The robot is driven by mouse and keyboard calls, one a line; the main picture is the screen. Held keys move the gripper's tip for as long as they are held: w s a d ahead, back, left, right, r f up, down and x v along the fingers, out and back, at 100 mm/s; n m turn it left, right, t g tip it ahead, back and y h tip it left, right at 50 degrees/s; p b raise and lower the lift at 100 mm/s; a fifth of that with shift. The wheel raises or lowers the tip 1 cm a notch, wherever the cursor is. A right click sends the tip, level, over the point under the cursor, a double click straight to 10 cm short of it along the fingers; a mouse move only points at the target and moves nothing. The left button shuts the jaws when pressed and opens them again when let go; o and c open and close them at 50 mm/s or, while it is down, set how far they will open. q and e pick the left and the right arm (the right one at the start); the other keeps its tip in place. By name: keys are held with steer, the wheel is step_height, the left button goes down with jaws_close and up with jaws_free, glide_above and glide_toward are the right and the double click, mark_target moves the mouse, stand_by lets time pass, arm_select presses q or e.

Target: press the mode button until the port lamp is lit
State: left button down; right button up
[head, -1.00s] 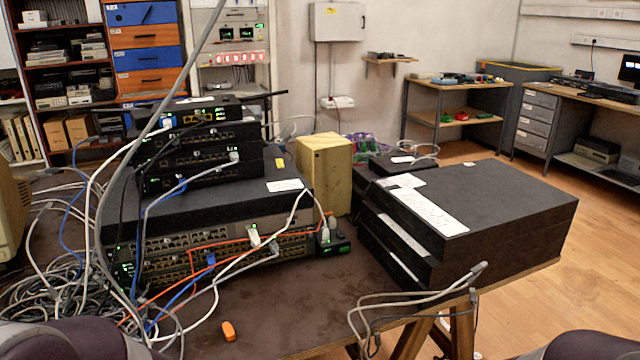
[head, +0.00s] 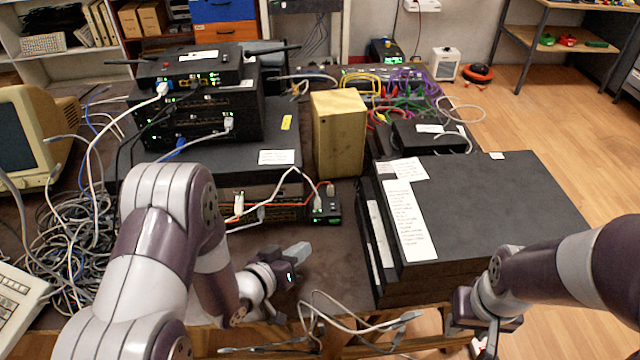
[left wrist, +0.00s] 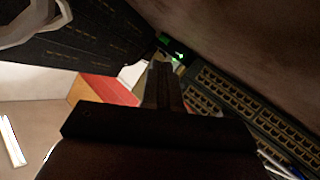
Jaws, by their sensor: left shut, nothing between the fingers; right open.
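A stack of black network switches stands at the left of the table in the head view, with smaller units (head: 190,100) on top and a wide port switch (head: 285,212) below. Green lamps show on several units. A small black box with green lamps (head: 328,207) sits at the stack's right end. I cannot make out the mode button or tell which lamp is the port lamp. My left gripper (head: 302,250) is shut and empty, in front of the stack. In the left wrist view its fingers (left wrist: 162,85) appear near rows of ports (left wrist: 225,100) and green lamps (left wrist: 176,53). My right gripper (head: 486,338) is open, by the table's front edge.
A pile of black cases (head: 480,200) stands at the right, with a yellowish block (head: 339,135) between it and the stack. Grey cables (head: 350,322) hang over the front edge. Tangled cables (head: 70,240) fill the left side. Bare table (head: 345,260) shows between stack and cases.

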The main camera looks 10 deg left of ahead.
mark_target(299, 205)
arm_select(q)
steer(key=shift+s+d+r, duration=0.1)
steer(key=shift+r, duration=0.05)
steer(key=shift+s+r, duration=0.15)
steer(key=shift+s, duration=0.15)
steer(key=shift+w, duration=0.5)
steer(key=w, duration=0.2)
steer(key=w+a+b, duration=0.1)
steer(key=w, duration=0.1)
steer(key=w+a, duration=0.1)
steer(key=w, duration=0.1)
steer(key=shift+w+a+b, duration=0.1)
steer(key=shift+w+b, duration=0.1)
steer(key=shift+b, duration=0.1)
steer(key=shift+w+a, duration=0.2)
steer(key=shift+w, duration=0.45)
arm_select(e)
steer(key=shift+s+a+f, duration=0.1)
steer(key=shift+s+f, duration=0.05)
steer(key=shift+f, duration=0.35)
arm_select(q)
steer(key=shift+w, duration=0.15)
steer(key=shift+w+a, duration=0.15)
steer(key=shift+w, duration=0.1)
